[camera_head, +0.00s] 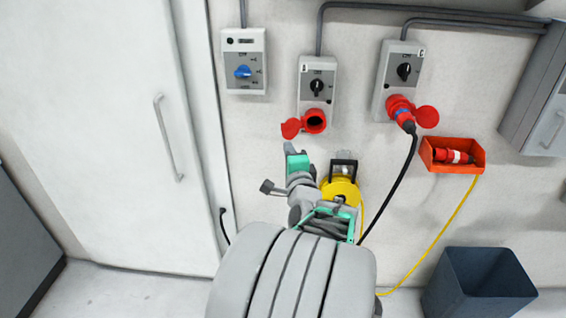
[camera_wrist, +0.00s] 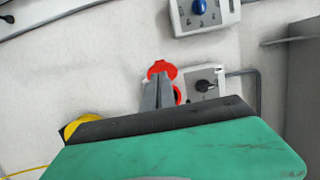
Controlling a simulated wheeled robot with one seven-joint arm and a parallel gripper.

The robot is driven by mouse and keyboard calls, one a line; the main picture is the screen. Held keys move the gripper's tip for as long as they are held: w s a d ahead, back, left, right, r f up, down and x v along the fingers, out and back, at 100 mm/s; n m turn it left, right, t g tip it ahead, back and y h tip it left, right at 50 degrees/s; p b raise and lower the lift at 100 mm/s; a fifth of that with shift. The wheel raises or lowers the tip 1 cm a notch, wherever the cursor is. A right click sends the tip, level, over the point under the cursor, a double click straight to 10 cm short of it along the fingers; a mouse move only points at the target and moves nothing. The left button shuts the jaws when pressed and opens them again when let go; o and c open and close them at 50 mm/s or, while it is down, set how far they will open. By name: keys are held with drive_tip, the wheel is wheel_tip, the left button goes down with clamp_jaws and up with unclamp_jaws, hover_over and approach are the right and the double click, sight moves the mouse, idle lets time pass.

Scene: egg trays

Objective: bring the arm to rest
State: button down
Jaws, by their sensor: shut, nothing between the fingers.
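My gripper (camera_head: 291,148) is raised in front of the wall, just below the middle socket box (camera_head: 317,85). In the wrist view its two grey fingers (camera_wrist: 158,92) lie together, shut and empty. They overlap the red socket (camera_wrist: 177,95) and its open red lid (camera_wrist: 162,69) in that view. I cannot tell how far the fingertips are from the wall. My arm rises from the bottom of the head view and hides part of the yellow cable reel (camera_head: 341,190).
A blue-knob switch box (camera_head: 243,62) hangs left of the sockets. A red plug (camera_head: 401,110) sits in the right socket box, its black cable hanging down. An orange holder (camera_head: 453,155) carries a red connector. A dark bin (camera_head: 478,283) stands lower right; a white door (camera_head: 110,130) is left.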

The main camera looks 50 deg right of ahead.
drive_tip(key=w+a+f+n+g+y, duration=0.1)
drive_tip(key=w+a+f+n+y, duration=0.15)
drive_tip(key=a+n, duration=0.4)
drive_tip(key=w+a+f+n+g+y, duration=0.2)
drive_tip(key=a+f+n+y, duration=0.15)
drive_tip(key=a, duration=0.65)
drive_tip(key=w+a+f+n+g+y, duration=0.1)
drive_tip(key=w+a+f+n+y, duration=0.15)
drive_tip(key=a+n, duration=0.45)
drive_tip(key=s+a+f+n+g+y, duration=0.2)
drive_tip(key=s+a+n+g, duration=0.4)
drive_tip(key=a, duration=0.8)
drive_tip(key=s+n+y, duration=0.1)
drive_tip(key=s+n, duration=0.2)
drive_tip(key=s, duration=0.2)
drive_tip(key=shift+s+a+f, duration=0.25)
drive_tip(key=shift+s+f, duration=0.05)
drive_tip(key=shift+f, duration=0.05)
